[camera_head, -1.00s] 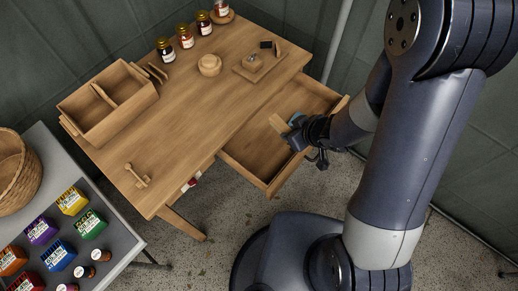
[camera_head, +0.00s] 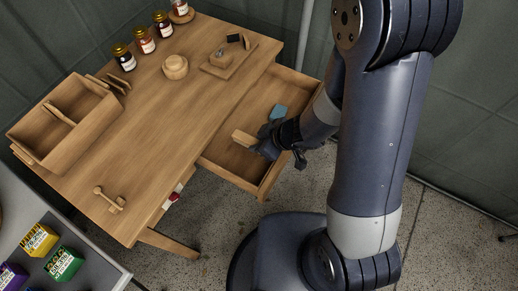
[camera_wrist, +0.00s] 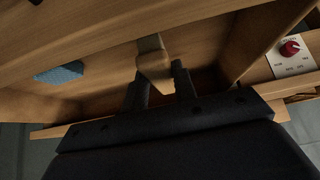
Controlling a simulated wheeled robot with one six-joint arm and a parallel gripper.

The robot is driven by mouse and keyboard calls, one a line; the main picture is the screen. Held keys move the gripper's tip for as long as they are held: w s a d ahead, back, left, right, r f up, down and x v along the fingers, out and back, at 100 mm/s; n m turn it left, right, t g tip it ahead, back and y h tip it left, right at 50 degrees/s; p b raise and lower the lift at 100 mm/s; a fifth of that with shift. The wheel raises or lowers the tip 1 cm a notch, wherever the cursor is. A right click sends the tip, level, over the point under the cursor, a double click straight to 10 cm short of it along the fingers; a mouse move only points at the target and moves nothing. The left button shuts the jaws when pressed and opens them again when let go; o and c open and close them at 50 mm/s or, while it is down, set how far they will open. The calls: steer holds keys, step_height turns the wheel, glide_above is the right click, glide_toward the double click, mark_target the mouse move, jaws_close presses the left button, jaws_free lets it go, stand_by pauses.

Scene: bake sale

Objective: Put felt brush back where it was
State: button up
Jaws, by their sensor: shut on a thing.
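The felt brush shows as a pale wooden block (camera_head: 243,138) at my gripper (camera_head: 260,145), in the open drawer (camera_head: 238,176) of the wooden table. My gripper is shut on it. In the wrist view the block (camera_wrist: 151,58) sits between the two dark fingers (camera_wrist: 160,85), over the drawer floor. I cannot see any felt on it, and cannot tell whether it touches the floor. A blue block (camera_head: 279,112) lies in the drawer, apart from the brush; it also shows at the left of the wrist view (camera_wrist: 58,73).
The table (camera_head: 150,120) holds a divided wooden box (camera_head: 30,150), several jars (camera_head: 144,40), a round wooden pot (camera_head: 175,67) and a small board (camera_head: 212,69). A white panel with a red knob (camera_wrist: 290,48) lies beyond the drawer wall. Much of the drawer floor is bare.

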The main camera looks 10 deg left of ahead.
steer(key=shift+f+b, duration=0.85)
steer(key=shift+f, duration=0.8)
steer(key=shift+f, duration=0.1)
steer(key=o, duration=0.9)
steer(key=shift+r, duration=0.25)
steer(key=p+v, duration=0.6)
steer(key=v, duration=0.4)
steer(key=shift+d+r, duration=0.2)
steer(key=shift+r, duration=0.05)
steer(key=shift+s+d+r, duration=0.25)
steer(key=shift+d+r, duration=0.15)
